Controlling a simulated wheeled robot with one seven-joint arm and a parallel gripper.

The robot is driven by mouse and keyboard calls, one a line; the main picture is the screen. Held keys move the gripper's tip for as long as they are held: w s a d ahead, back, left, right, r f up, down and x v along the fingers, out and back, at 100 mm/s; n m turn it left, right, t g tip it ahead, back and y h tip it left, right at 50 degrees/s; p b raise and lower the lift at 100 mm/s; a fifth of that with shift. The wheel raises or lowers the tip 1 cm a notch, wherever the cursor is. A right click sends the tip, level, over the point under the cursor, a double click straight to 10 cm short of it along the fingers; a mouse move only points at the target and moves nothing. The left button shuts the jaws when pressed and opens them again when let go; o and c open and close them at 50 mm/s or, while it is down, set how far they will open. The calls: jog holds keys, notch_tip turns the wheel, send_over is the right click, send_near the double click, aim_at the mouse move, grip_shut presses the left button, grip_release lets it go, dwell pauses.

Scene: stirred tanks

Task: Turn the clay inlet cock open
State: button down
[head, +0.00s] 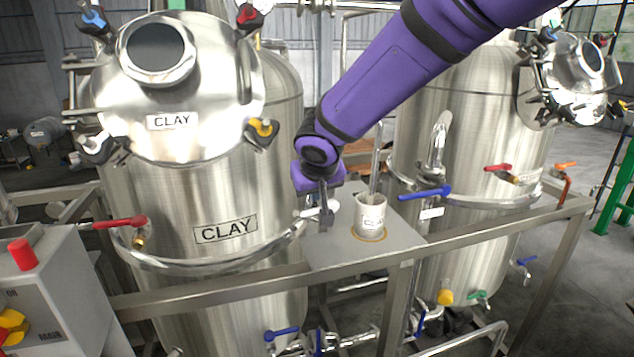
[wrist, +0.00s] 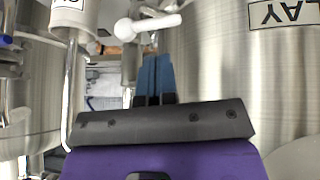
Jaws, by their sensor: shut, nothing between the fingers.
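The steel tank (head: 225,180) with CLAY labels stands at the left in the head view. A white-handled cock (head: 332,207) sits at its right side, just behind my gripper (head: 325,222). In the wrist view the white handle (wrist: 150,24) lies roughly level, just beyond the tips of my gripper (wrist: 155,62). My fingers are together and empty, pointing down in the head view. A small gap seems to show between fingertips and handle, but contact is hard to judge. A red-handled cock (head: 118,222) is on the tank's left front. No readable label marks the inlet cock.
A labelled white cup (head: 370,216) stands on a steel plate (head: 330,255) right of my gripper. A second tank (head: 465,140) with a blue-handled cock (head: 425,193) is beyond it. A frame rail (head: 240,287) crosses in front. A control box (head: 60,290) is at left.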

aim_at(312, 212)
jog(key=x, duration=0.7)
jog(key=shift+w+f, duration=0.2)
jog(key=shift+f, duration=0.05)
jog(key=shift+s+f+h, duration=0.1)
jog(key=shift+f+h, duration=0.1)
jog(key=shift+h, duration=0.3)
jog(key=f+n+t+h, duration=0.1)
jog(key=f+h, duration=0.1)
jog(key=h, duration=0.1)
jog(key=f+n+t+h, duration=0.1)
jog(key=n+t+h, duration=0.1)
jog(key=h, duration=0.1)
jog(key=d+f+n+t+h, duration=0.1)
jog(key=f+h, duration=0.1)
jog(key=shift+f+t+h, duration=0.3)
jog(key=shift+t+h, duration=0.1)
jog(key=shift+w+d+f+n+t+h, duration=0.3)
jog(key=shift+n+h, duration=0.1)
jog(key=shift+n, duration=0.1)
jog(key=shift+d+f, duration=0.1)
jog(key=shift+d, duration=0.2)
jog(key=shift+w, duration=0.1)
